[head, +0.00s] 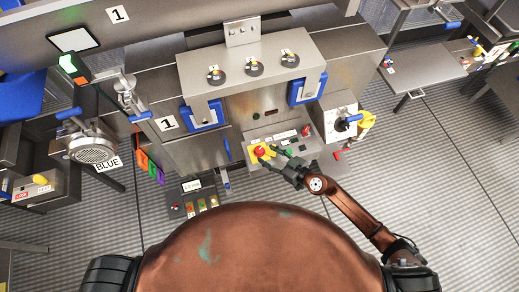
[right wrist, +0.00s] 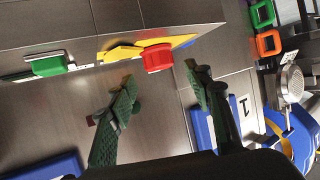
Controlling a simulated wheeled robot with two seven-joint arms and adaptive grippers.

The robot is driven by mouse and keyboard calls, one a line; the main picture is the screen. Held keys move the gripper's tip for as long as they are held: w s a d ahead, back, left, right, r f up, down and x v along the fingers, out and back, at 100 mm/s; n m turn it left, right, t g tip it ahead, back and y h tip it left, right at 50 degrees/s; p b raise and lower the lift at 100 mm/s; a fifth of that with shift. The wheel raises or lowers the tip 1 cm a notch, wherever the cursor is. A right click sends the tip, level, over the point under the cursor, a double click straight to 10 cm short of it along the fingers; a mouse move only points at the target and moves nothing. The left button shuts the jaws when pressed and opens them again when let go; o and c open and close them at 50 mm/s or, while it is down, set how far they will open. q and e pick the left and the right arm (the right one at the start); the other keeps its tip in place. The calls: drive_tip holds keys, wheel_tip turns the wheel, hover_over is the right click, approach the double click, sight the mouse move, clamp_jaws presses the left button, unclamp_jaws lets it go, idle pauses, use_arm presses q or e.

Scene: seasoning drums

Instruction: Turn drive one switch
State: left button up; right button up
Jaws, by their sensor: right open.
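A sloped control panel (head: 285,138) stands on the machine in front of me. It carries a red knob on a yellow plate (head: 259,151), small green controls and a red switch (head: 306,131) at its right end. The labels are too small to read, so I cannot tell which control is the drive one switch. My right gripper (head: 271,155) is open at the panel's front, beside the red knob. In the right wrist view, the red knob (right wrist: 157,57) appears between and beyond the open fingertips (right wrist: 160,76); a green control (right wrist: 48,66) is at left. Contact is unclear. My left gripper is out of view.
Blue-framed parts (head: 204,115) flank the panel's recess. A box with a black knob and yellow handle (head: 345,122) stands to the right. A small button box (head: 193,196) sits low at left. Floor is open at right.

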sight(261, 151)
drive_tip(key=b+x, duration=0.1)
drive_tip(key=x, duration=0.5)
drive_tip(key=shift+b, duration=0.35)
clamp_jaws()
idle(0.3)
